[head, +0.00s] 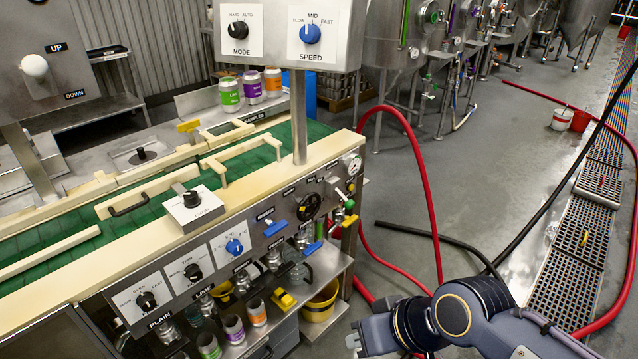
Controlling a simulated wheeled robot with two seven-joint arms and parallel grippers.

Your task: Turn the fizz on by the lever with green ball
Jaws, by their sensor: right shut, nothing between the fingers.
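A small green ball (349,204) sits at the end of a short lever on the right end of the machine's front panel, below a round pressure gauge (354,165). A red-tipped part and a yellow handle (349,221) are close by it. The lever's exact angle is too small to tell. My right gripper (354,341) is at the bottom, at the end of my dark arm, shut and empty. It is well below the green ball and apart from it. Its fingertips show only in small part. My left gripper is not in view.
The panel holds blue levers (276,228), a black handwheel (309,206) and several knobs. Below, a shelf carries cans (234,329) and a yellow bucket (321,300). A red hose (425,170) loops right of the panel. Grey floor (480,190) lies open beyond.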

